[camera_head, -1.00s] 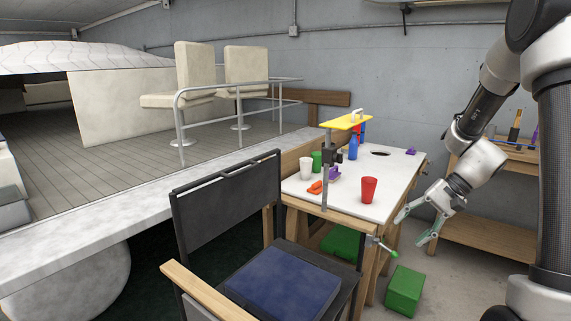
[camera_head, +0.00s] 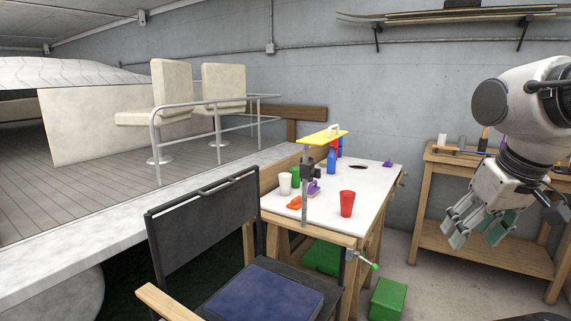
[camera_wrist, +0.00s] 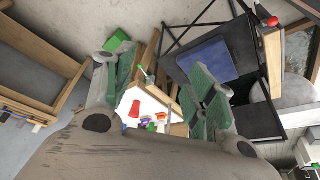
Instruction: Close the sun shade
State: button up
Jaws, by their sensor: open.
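I cannot make out anything that is clearly a sun shade. A flat yellow panel (camera_head: 322,136) with a small white handle-like part on top sits on an upright grey post (camera_head: 304,190) at the white-topped workbench (camera_head: 330,208). I cannot tell whether it belongs to the shade. My gripper (camera_head: 474,236) hangs fingers down at the right, open and empty, apart from the workbench. In the wrist view its green-padded fingers (camera_wrist: 165,88) are spread wide, with the bench top visible between them.
Cups and small items lie on the workbench, including a red cup (camera_head: 347,203). A black chair (camera_head: 205,225) with a blue cushion stands in front. Green boxes (camera_head: 387,299) sit on the floor. A wooden shelf table (camera_head: 470,262) is at right. A boat deck (camera_head: 90,170) fills the left.

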aim_at(322, 138)
jog(key=i+l, duration=0.15)
jog(key=l, duration=0.25)
jog(key=i+l, duration=0.2)
jog(key=l, duration=0.15)
jog(key=i+l, duration=0.15)
jog(key=l, duration=0.25)
jog(key=i+l, duration=0.2)
jog(key=i+u, duration=0.05)
jog(key=i, duration=0.05)
